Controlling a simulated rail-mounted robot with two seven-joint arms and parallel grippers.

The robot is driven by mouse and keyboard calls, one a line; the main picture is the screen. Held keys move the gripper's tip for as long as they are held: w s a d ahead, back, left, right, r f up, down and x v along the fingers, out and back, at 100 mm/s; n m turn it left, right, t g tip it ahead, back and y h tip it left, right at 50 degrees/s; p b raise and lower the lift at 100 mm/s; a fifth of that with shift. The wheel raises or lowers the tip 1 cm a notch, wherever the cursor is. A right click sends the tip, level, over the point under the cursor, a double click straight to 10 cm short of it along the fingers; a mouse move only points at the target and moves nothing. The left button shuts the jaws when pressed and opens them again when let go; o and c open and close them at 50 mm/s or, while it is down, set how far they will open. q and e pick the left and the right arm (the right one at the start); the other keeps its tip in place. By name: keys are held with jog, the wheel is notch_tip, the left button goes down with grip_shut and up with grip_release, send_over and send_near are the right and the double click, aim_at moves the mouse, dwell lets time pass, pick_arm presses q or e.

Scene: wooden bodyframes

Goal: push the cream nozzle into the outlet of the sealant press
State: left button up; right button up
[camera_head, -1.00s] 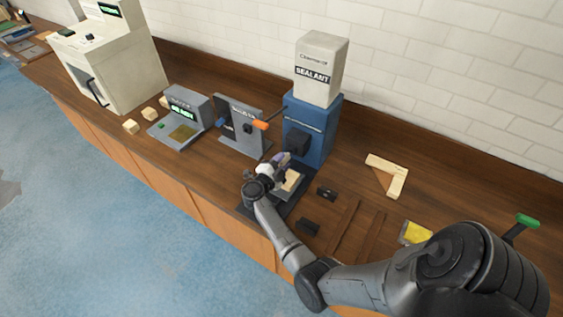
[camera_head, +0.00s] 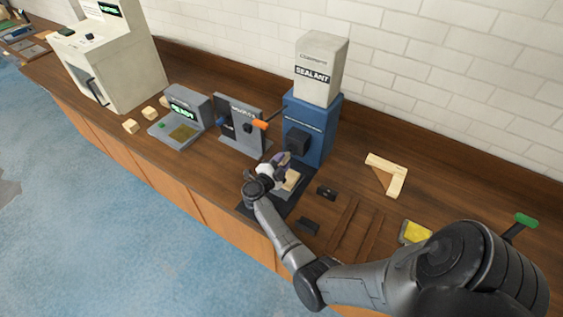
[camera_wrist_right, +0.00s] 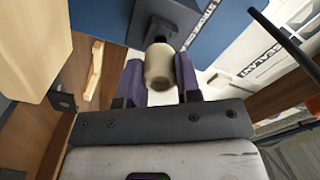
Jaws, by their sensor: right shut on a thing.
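The sealant press (camera_head: 311,128) is a blue body with a cream box marked SEALANT on top, at the back of the bench. Its dark outlet block (camera_head: 298,143) juts from the front; it also shows at the top of the right wrist view (camera_wrist_right: 165,18). My right gripper (camera_head: 281,160) is in front of and just below the outlet. In the right wrist view its purple-grey fingers (camera_wrist_right: 160,85) are shut on the cream nozzle (camera_wrist_right: 159,66). The nozzle's far end lies right by the outlet's dark tip; I cannot tell whether it is inside. My left gripper is not in view.
A wooden block (camera_head: 290,180) sits on the press's dark base below the gripper. Small dark parts (camera_head: 326,193) and a wooden corner frame (camera_head: 389,176) lie to the right.

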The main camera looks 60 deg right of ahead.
jog(key=shift+d, duration=0.35)
jog(key=shift+d, duration=1)
jog(key=o, duration=1.1)
jog(key=shift+a, duration=0.5)
jog(key=shift+w+a+p, duration=0.2)
jog(key=shift+a+p, duration=0.75)
jog(key=shift+a, duration=5.45)
